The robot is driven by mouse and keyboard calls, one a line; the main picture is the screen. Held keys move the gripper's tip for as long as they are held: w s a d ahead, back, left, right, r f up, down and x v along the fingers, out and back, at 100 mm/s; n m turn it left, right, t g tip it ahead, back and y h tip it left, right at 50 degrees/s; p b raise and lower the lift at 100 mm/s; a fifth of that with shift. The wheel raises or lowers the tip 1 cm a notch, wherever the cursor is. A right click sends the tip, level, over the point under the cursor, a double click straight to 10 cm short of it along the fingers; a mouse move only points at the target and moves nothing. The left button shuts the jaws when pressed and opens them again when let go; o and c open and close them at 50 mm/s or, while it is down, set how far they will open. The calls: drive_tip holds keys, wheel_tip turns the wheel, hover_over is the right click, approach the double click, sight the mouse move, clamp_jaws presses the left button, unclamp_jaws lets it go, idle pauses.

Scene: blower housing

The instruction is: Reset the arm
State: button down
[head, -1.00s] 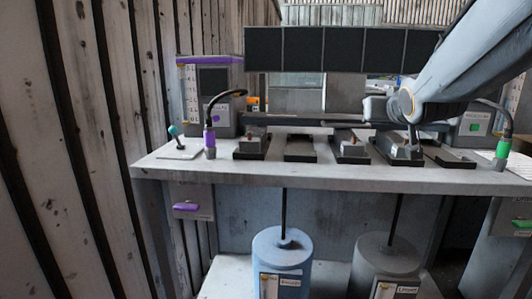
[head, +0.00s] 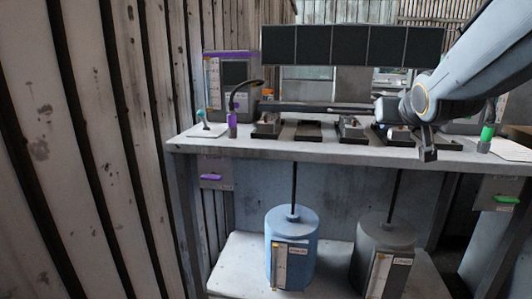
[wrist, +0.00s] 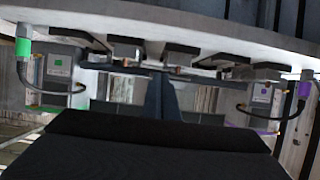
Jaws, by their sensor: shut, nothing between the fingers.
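My gripper (head: 428,154) hangs at the end of my arm in the head view, in front of the right part of the workbench (head: 300,150). Its fingers are small there and look closed, with nothing held. In the wrist view a broad dark shape fills the bottom, and the bench with its devices appears upside down beyond it. My arm comes in from the upper right and hides part of the right-hand grey box.
Several dark trays (head: 308,131) with metal blocks line the bench. A purple-collared hose (head: 232,124) and a joystick (head: 203,120) stand left, a green-collared hose (head: 487,136) right. A blue cylinder (head: 292,240) and a grey cylinder (head: 384,250) stand below. A plank wall borders the left.

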drive_tip(key=s+a+f+n+g+y, duration=0.2)
drive_tip(key=s+a+f+g, duration=0.5)
drive_tip(key=s+a+f, duration=0.7)
drive_tip(key=s+a+f+n+g, duration=0.2)
drive_tip(key=s+a+f+g, duration=0.1)
drive_tip(key=s, duration=0.4)
drive_tip(key=s+a+f+n+g, duration=0.1)
drive_tip(key=s+a+f+g, duration=0.25)
drive_tip(key=s, duration=0.35)
drive_tip(key=s+d+r+m+p, duration=0.1)
drive_tip(key=d+r+m+p, duration=0.2)
drive_tip(key=d+r+p, duration=0.7)
drive_tip(key=p, duration=0.9)
drive_tip(key=shift+s+r, duration=0.15)
drive_tip(key=shift+s, duration=0.1)
